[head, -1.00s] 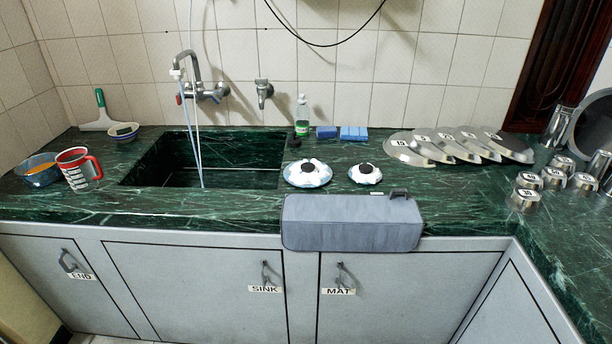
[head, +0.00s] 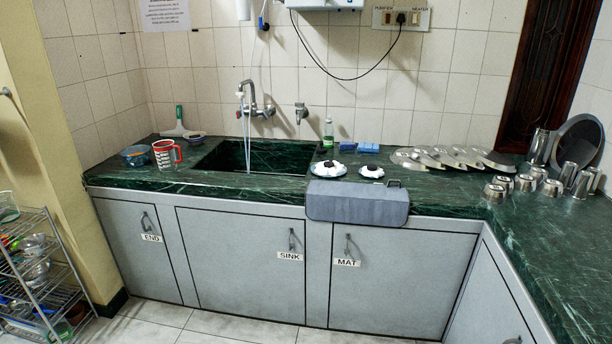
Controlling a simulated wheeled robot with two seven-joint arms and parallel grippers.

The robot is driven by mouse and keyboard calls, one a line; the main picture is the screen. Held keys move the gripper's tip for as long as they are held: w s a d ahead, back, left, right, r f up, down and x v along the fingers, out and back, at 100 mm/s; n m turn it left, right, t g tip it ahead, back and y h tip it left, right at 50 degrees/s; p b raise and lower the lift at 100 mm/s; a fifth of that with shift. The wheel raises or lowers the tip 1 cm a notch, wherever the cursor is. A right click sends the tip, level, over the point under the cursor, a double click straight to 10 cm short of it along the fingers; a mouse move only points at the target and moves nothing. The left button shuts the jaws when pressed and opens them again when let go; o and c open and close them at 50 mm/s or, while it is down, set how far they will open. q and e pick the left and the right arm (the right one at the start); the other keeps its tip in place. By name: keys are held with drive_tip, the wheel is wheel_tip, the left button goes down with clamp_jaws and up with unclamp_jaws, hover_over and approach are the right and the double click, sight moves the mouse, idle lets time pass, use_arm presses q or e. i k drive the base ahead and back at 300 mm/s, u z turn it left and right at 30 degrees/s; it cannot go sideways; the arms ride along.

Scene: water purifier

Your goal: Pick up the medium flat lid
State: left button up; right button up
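A row of several flat round steel lids (head: 408,162) leans overlapped on the green counter (head: 250,184) at the back right, some with small number labels that are too small to read now. Which of them is the medium one I cannot tell. Neither of my grippers is in view.
A grey mat (head: 358,205) hangs over the counter's front edge. Steel cups (head: 496,193) stand right of the lids. The sink (head: 215,158), a red cup (head: 163,158) and a bowl (head: 134,156) are left. A wire rack (head: 38,275) stands on the floor at far left.

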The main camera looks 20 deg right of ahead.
sight(328, 168)
drive_tip(key=z, duration=0.65)
drive_tip(key=i, duration=0.65)
drive_tip(key=z, duration=0.6)
